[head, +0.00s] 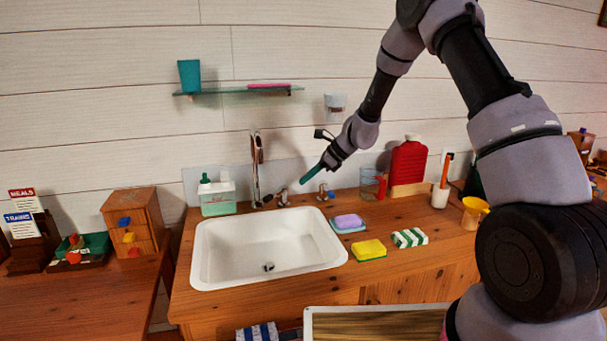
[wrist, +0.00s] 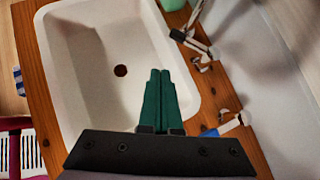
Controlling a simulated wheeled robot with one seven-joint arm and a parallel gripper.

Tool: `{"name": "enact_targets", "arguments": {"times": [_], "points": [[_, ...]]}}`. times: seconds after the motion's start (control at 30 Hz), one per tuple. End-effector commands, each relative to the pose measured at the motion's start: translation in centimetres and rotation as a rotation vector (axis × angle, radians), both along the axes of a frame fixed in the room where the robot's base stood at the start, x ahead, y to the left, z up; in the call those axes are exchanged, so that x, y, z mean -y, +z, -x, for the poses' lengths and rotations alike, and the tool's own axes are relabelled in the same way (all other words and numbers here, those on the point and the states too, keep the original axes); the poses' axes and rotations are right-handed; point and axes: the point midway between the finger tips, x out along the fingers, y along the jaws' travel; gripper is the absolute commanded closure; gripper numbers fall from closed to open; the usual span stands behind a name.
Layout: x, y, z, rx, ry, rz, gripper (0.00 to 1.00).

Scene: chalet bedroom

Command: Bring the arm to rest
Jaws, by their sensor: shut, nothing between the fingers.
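My gripper (head: 312,173) is at the end of my raised arm, in the air above the back right of the white sink in the head view. Its two green fingers lie side by side, shut and empty, as the wrist view (wrist: 159,100) shows. The white sink (head: 212,262) is set into the wooden counter (head: 330,308). In the wrist view the fingers overlap the sink basin (wrist: 95,60) in the picture, with the dark drain to their left.
Near the gripper stand the tap (head: 257,165) and its handles. A soap bottle (head: 217,196) is left of them. A glass shelf (head: 240,91) hangs behind. A purple soap (head: 348,221), yellow sponge (head: 369,250), red bottle (head: 408,163) and yellow cup (head: 473,212) are on the right.

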Motion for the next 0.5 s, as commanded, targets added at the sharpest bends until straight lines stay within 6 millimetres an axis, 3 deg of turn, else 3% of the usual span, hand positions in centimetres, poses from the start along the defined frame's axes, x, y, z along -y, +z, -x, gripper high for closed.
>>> {"name": "enact_targets", "arguments": {"times": [0.03,0.2,0.5], "points": [[0.7,2.6,0.3,0.050,0.034,0.016,1.00],[3.7,11.0,3.4,0.235,0.201,0.108,1.00],[9.9,22.3,12.0,0.536,0.483,0.329,1.00]]}}
